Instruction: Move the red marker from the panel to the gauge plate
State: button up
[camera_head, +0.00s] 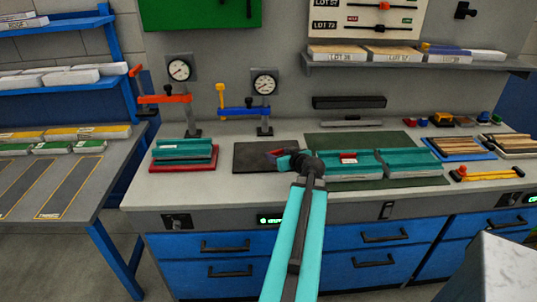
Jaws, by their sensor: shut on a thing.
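My gripper (279,155) is shut on a small, dark reddish piece, which looks like the red marker (272,153). It is over the right part of a dark flat plate (247,163), which looks like the gauge plate, in front of the blue clamp. I cannot tell whether the piece touches the plate. The teal panel (393,163) lies in two lengths on a green mat to the right. A small red and white piece (348,157) sits on its left length. My arm hides the panel's left end and part of the bench edge.
Dial gauges (264,84) stand behind the plate, with a red clamp (163,99) and a blue clamp (245,111). Another teal piece (184,150) lies on a red base at left. Wood strips (462,145) and yellow tools (487,174) lie at right.

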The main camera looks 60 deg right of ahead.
jog(key=w+d, duration=0.3)
jog(key=w, duration=0.2)
jog(key=w+d+f+p, duration=0.1)
jog(key=w+d, duration=0.1)
jog(key=w, duration=0.1)
jog(key=shift+w+d, duration=0.15)
jog(key=shift+d, duration=0.15)
jog(key=shift+f, duration=1.7)
jog(key=o, duration=1)
jog(key=shift+f, duration=0.1)
jog(key=shift+o, duration=0.2)
